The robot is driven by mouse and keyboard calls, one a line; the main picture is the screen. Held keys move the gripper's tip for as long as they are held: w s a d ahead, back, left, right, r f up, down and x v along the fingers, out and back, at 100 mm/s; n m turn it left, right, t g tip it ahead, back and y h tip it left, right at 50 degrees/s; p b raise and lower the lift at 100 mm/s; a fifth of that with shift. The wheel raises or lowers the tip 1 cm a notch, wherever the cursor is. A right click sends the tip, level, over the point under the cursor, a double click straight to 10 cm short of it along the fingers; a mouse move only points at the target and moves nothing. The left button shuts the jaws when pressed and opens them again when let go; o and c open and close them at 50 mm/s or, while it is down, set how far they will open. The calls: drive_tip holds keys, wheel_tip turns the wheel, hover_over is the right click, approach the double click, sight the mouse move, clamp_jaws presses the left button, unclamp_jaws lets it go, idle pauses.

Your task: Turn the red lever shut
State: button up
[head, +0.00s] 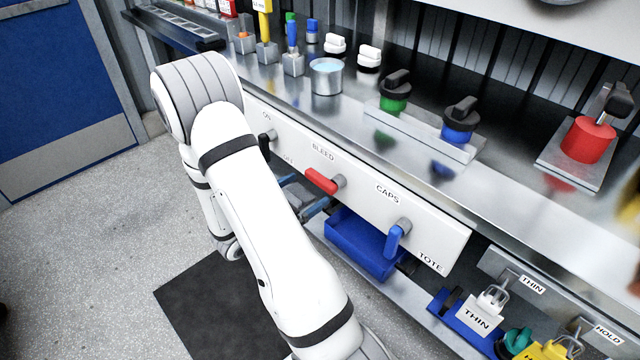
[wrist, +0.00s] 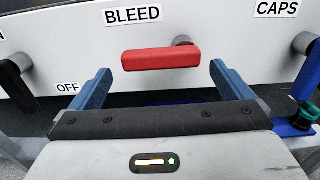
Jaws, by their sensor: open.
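The red lever (head: 322,181) is on the white front panel under the BLEED label, its handle reaching left from a grey pivot in the head view. In the wrist view the red lever (wrist: 161,59) lies nearly level, pivot at its right end. My gripper (wrist: 155,80) is open, with one blue finger to the lower left of the lever and one to the lower right. The lever shows between and just beyond the fingertips; I see no contact. In the head view my arm hides part of the panel, and the gripper is only partly visible behind it.
A black lever (head: 265,146) by ON and OFF marks is to the left, and a blue lever (head: 393,238) under CAPS to the right. A blue bin (head: 362,243) sits below the panel. The steel counter (head: 300,100) above holds valves and a cup. Open floor lies left.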

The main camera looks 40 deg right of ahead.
sight(317, 183)
drive_tip(key=d, duration=0.6)
drive_tip(key=shift+w, duration=0.2)
drive_tip(key=c, duration=1)
drive_tip(key=shift+c, duration=0.2)
